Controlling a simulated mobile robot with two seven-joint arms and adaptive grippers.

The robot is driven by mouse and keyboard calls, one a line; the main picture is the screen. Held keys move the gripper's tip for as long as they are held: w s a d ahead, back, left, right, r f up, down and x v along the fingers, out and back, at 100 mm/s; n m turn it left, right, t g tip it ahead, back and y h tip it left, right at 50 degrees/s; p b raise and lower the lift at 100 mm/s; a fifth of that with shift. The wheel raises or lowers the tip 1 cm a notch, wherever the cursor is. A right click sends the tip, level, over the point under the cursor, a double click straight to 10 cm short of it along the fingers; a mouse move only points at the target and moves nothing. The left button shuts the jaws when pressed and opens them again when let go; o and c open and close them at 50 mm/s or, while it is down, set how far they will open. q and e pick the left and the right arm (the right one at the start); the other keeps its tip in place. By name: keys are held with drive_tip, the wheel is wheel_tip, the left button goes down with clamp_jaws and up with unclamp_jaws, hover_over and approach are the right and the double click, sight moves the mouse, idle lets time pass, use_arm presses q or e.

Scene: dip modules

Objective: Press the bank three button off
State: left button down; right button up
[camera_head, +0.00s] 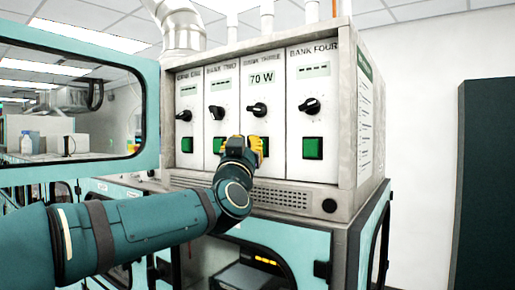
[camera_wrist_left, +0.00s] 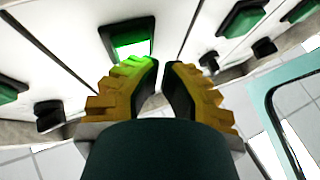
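The bank three panel (camera_head: 259,98) is on the front of a grey cabinet, with a black knob and a display reading 70 W. Its button is hidden behind my left gripper (camera_head: 255,147) in the head view. In the left wrist view, a brightly lit green button (camera_wrist_left: 130,42) lies just beyond the yellow fingertips, slightly left of them. My left gripper also shows there (camera_wrist_left: 162,66); its fingertips are drawn together with only a thin gap and nothing held. Whether they touch the button cannot be told. My right gripper is not in view.
Bank one (camera_head: 186,100), bank two (camera_head: 220,95) and bank four (camera_head: 313,75) have dashed displays, black knobs and darker green buttons. A teal-framed window door (camera_head: 145,165) stands open at left. A vent grille (camera_head: 283,196) runs below the panels.

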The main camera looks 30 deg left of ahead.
use_arm(q)
drive_tip(key=shift+w, duration=0.35)
idle(0.4)
drive_tip(key=shift+s, duration=0.1)
idle(0.3)
drive_tip(key=shift+s+f, duration=0.1)
idle(0.3)
drive_tip(key=s+b, duration=0.2)
drive_tip(key=s, duration=0.4)
drive_tip(key=shift+a, duration=0.2)
idle(0.5)
